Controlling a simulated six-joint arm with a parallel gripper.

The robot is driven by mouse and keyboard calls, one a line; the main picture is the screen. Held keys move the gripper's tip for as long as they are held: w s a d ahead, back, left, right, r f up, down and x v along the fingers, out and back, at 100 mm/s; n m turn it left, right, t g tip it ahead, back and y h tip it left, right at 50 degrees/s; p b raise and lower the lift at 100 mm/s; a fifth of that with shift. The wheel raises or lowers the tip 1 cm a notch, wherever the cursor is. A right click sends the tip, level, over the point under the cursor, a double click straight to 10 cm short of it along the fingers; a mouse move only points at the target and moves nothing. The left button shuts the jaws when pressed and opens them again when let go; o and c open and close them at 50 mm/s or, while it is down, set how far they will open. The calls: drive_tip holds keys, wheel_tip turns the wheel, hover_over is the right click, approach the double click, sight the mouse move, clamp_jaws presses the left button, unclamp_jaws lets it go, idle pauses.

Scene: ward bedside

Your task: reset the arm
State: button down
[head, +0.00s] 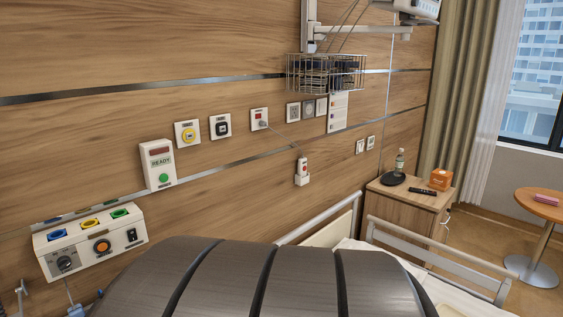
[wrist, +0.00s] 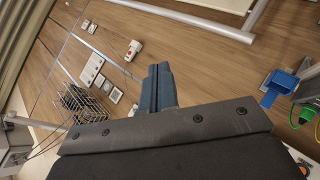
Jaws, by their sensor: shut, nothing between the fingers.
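My gripper (wrist: 158,88) shows in the wrist view, with its blue-grey fingers closed together and nothing between them. It is in front of the wood-panelled wall (wrist: 200,62), and I see no contact with anything. In the head view, large dark rounded parts of my own body fill the bottom middle, and the gripper itself is not visible there.
The wall carries a READY box (head: 158,164), a control panel (head: 90,240), a corded handset (head: 302,172) and a wire basket (head: 325,73). At right are bed rails (head: 440,262), a bedside cabinet (head: 405,207) with a bottle (head: 399,162), and a round table (head: 540,205).

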drive_tip(key=s+d+m+g+h, duration=0.3)
drive_tip(key=s+d+m, duration=0.5)
drive_tip(key=d, duration=0.3)
drive_tip(key=shift+s+d+f+g, duration=0.3)
drive_tip(key=shift+s+d+f, duration=0.1)
drive_tip(key=shift+s, duration=0.4)
